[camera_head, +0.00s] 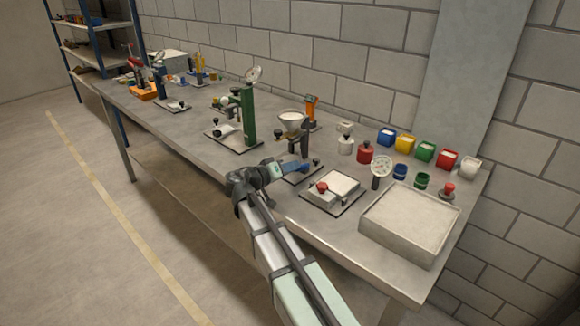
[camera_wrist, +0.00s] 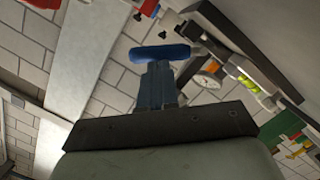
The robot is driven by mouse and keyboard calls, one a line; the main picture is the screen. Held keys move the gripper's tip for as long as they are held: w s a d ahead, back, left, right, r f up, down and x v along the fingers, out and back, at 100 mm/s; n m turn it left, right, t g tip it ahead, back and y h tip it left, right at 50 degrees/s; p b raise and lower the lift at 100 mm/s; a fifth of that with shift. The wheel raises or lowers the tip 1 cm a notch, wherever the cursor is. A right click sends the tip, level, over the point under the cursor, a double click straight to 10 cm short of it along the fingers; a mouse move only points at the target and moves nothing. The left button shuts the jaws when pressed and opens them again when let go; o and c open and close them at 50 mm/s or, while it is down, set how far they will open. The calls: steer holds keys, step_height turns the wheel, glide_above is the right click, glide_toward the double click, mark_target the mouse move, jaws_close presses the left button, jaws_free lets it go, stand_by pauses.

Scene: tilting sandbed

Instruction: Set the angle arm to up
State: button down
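My gripper (camera_head: 288,167) is over the middle of the bench, beside a funnel stand (camera_head: 303,140), with its blue fingers pointing right. In the wrist view the dark blue fingers (camera_wrist: 157,84) are close together. A brighter blue rounded bar (camera_wrist: 160,53) lies across their tips; I cannot tell whether they grip it. A dark rail with a yellow-green vial (camera_wrist: 247,84) is to the right there. In the head view, a pale tray (camera_head: 342,184) with a red knob (camera_head: 321,187) is on a dark plate right of my gripper. I cannot surely identify the angle arm.
A large grey shallow box (camera_head: 412,222) fills the right bench end. A dial gauge (camera_head: 381,166), a red canister (camera_head: 365,152) and several coloured bins (camera_head: 424,151) stand behind. A green column stand (camera_head: 248,116) is left of my gripper. Free bench lies along the front edge.

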steer(key=shift+s+d+f, duration=0.1)
steer(key=shift+d+f, duration=0.05)
steer(key=shift+d, duration=0.2)
